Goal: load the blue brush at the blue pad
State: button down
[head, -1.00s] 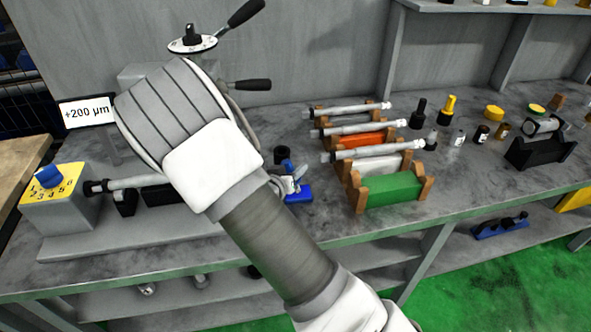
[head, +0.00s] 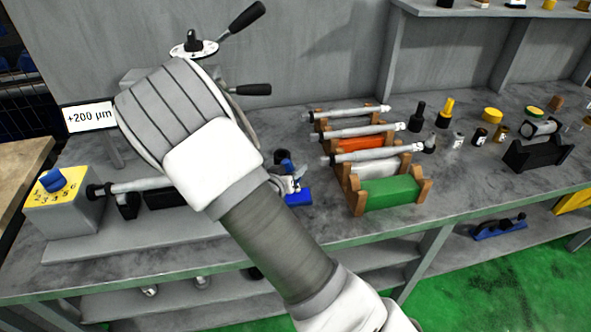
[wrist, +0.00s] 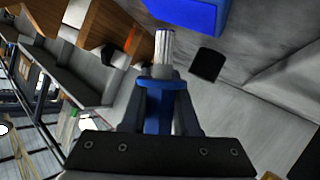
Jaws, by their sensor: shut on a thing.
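My gripper (wrist: 163,98) is shut on the blue brush (wrist: 160,88), which shows a blue body and pale bristles (wrist: 163,46) pointing up the picture in the wrist view. The blue pad (wrist: 188,12) is at the top of the wrist view, beyond and right of the bristles, with a gap in the picture between them. In the head view the blue pad (head: 299,198) lies on the bench, partly behind my gripper (head: 292,184).
Wooden racks with grey spindles, an orange block and a green block (head: 390,192) stand right of the pad. Small bottles (head: 480,136) and a black stand (head: 538,153) are farther right.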

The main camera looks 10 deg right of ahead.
jog(key=shift+r+p, duration=2.2)
jog(key=shift+r, duration=0.55)
